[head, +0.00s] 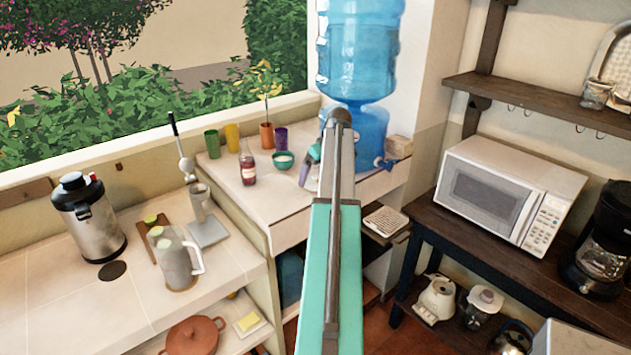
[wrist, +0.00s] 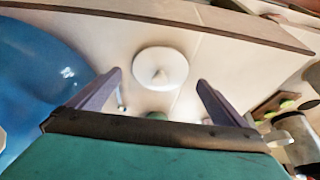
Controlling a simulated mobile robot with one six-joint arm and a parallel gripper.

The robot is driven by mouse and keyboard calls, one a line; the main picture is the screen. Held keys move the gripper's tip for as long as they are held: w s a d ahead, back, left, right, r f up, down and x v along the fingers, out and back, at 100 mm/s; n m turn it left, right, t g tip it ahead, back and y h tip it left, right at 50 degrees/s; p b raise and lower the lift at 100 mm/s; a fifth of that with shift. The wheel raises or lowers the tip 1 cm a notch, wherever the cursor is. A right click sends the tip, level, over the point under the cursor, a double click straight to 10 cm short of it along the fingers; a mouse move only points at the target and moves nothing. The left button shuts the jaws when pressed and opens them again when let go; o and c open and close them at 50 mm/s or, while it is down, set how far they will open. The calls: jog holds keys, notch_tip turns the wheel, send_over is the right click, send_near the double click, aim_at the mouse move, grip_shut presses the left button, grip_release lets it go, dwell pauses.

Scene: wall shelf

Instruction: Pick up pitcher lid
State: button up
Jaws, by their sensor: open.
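A round white lid with a small pointed knob at its middle, the pitcher lid (wrist: 160,68), lies on the light countertop in the wrist view. My gripper (wrist: 160,79) is open, its two purple fingers to the left and right of the lid in the picture, with nothing between them in its hold. I cannot tell the height left between the fingertips and the counter. The clear pitcher (head: 178,262) stands on the left counter.
A microwave (head: 510,195) is farther right.

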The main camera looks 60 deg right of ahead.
jog(key=shift+x, duration=0.85)
jog(key=c, duration=1.1)
